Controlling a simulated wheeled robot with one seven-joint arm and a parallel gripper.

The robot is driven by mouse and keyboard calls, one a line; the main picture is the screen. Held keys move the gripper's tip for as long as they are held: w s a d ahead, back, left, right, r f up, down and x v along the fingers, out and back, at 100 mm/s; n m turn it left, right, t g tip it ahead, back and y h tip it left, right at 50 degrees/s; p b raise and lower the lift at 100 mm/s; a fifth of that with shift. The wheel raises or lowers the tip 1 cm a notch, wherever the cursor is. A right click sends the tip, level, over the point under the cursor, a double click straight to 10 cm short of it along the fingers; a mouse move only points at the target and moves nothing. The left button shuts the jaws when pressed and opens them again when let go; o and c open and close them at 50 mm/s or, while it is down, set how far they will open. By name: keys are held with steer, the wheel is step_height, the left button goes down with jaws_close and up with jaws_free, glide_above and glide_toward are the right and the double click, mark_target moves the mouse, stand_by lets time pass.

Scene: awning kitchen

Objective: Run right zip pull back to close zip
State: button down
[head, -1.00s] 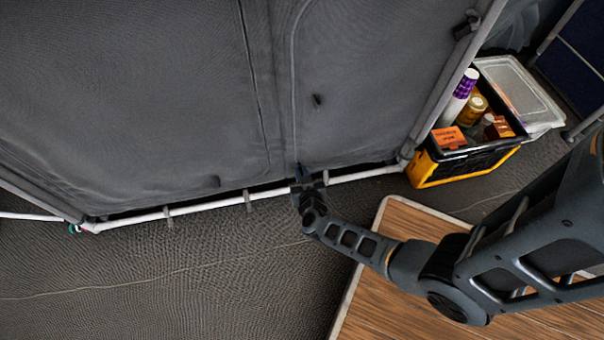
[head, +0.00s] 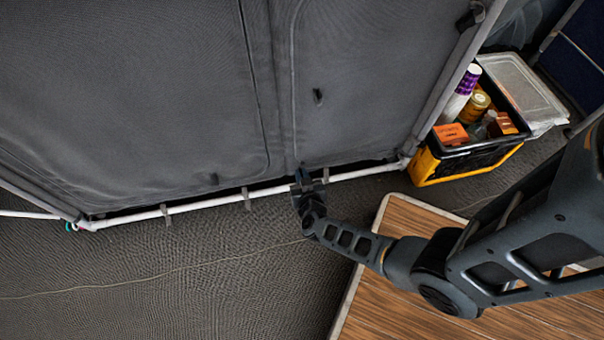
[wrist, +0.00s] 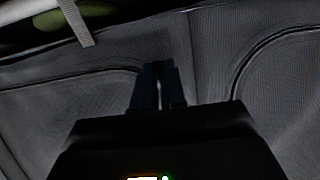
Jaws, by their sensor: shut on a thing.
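The grey fabric panel (head: 130,90) of the awning kitchen fills the upper left of the head view. Its right zip line (head: 293,80) runs down to the panel's lower edge. My gripper (head: 302,174) is at the bottom of this line, by the white frame tube. In the wrist view my gripper (wrist: 160,68) shows its two fingers close together against the grey fabric. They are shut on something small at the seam. The zip pull is hidden between or behind the fingers. A curved zip line (wrist: 245,65) shows to the right in the wrist view.
A white frame tube (head: 200,204) runs along the panel's lower edge, with grey straps around it. A black and yellow crate (head: 465,160) with jars and packets stands at the right. A wooden table top (head: 400,250) lies under my arm. A small dark tab (head: 318,96) sits on the panel.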

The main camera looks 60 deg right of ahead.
step_height(320, 180, down, 2)
steer(key=shift+s, duration=0.1)
steer(key=c, duration=1.2)
jaws_free()
steer(key=p+v, duration=0.3)
steer(key=v, duration=0.4)
steer(key=shift+s+a+r+p, duration=0.15)
steer(key=shift+s+a+p, duration=0.05)
steer(key=shift+a+p, duration=0.15)
